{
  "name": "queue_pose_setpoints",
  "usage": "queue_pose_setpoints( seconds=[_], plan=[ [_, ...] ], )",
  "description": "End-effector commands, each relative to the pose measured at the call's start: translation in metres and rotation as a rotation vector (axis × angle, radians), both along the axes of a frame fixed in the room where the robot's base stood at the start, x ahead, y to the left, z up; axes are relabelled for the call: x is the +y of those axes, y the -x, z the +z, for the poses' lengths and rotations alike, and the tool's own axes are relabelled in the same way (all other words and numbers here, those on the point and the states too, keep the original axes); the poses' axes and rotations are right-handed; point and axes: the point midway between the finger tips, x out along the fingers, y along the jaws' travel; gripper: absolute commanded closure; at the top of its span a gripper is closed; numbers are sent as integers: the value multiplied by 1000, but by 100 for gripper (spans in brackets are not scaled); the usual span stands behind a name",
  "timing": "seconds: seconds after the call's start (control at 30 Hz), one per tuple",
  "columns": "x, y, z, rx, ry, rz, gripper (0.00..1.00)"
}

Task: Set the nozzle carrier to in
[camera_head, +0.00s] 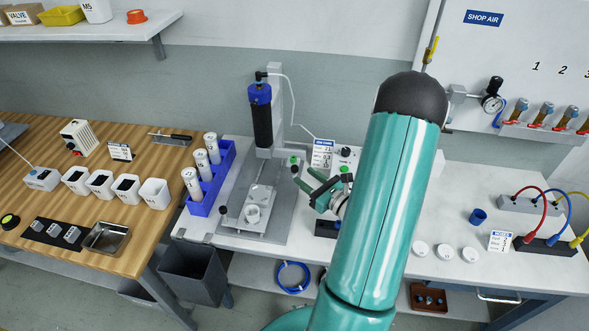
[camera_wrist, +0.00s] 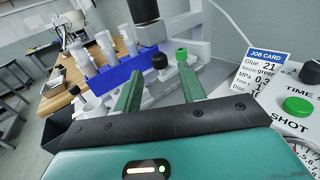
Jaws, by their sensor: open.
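The dispensing stand (camera_head: 279,110) carries a black syringe barrel (camera_head: 262,125) with a blue top. On its grey base, a sliding plate (camera_head: 262,192) bears a white round cup (camera_head: 253,214). I cannot tell for sure which part is the nozzle carrier. A black knob (camera_wrist: 159,62) and a green knob (camera_wrist: 181,54) stand at the right of the stand. My gripper (camera_head: 305,178) is open and empty, just right of these knobs. In the wrist view, the black knob shows between the fingertips, and the green knob shows just beyond the right finger. Contact is not clear.
A control box with a green button (camera_wrist: 297,105) and a job card (camera_wrist: 267,68) stand close on the right. A blue rack (camera_head: 222,170) of white bottles stands left of the stand. White discs (camera_head: 445,252) lie on the right of the bench.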

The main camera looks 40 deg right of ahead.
Motion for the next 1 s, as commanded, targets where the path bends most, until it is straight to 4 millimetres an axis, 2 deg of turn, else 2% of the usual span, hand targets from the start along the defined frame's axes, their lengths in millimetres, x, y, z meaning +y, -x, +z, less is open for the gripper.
queue_pose_setpoints(
  seconds=[0.1,0.3,0.67,0.87,0.9,1.0],
  plan=[
    [2,-25,0,-1,1,4,59],
    [3,-51,0,0,0,6,59],
    [2,-57,0,0,0,3,59],
    [2,-57,0,0,0,3,97],
    [2,-57,0,0,0,3,100],
    [2,-57,0,0,0,3,100]
  ],
)
